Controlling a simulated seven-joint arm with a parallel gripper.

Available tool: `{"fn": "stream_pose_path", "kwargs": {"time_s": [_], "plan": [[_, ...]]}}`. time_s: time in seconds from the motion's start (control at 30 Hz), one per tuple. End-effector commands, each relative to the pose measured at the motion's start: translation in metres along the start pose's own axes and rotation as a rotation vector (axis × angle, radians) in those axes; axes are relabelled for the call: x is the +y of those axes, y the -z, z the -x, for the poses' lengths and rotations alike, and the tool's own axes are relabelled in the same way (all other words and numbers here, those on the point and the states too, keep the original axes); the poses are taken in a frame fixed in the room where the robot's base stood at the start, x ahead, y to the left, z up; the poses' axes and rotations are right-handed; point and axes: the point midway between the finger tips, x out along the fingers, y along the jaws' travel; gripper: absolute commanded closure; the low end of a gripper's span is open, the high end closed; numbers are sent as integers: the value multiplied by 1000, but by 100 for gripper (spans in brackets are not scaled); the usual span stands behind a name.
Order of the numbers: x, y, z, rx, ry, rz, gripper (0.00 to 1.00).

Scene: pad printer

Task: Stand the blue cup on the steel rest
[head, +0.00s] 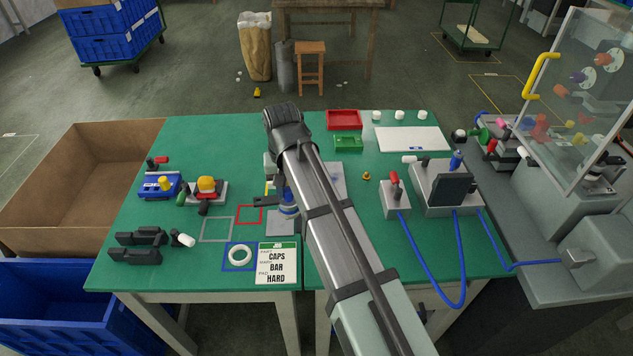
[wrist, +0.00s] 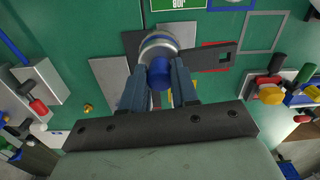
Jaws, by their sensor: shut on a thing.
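The blue cup (head: 289,209), with a silver band, is upright in my gripper, low over the table. In the wrist view my gripper (wrist: 161,92) has its two fingers on either side of the cup's blue knob (wrist: 160,73), with the wide silver ring (wrist: 158,42) beyond it. A flat grey steel plate (head: 280,226), which looks like the steel rest, lies just in front of the cup; in the wrist view it shows around the ring (wrist: 183,32). I cannot tell whether the cup touches it. My arm hides part of the area behind the cup.
A red outlined square (head: 249,215) and a job card (head: 277,264) are close by. A white ring (head: 240,255) sits in a blue square. A valve block (head: 396,199) with blue hoses stands to the right.

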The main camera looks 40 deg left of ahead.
Motion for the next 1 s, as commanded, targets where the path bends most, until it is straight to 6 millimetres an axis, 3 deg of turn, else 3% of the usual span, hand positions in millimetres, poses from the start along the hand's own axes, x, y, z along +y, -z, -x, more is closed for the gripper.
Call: {"fn": "stream_pose_path", "kwargs": {"time_s": [0.1,0.2,0.67,1.0], "plan": [[-21,10,-6,-1,0,65,100],[-28,20,-8,-1,0,127,100],[-30,32,-10,0,0,286,100],[-30,32,-28,-2,0,287,100]]}}
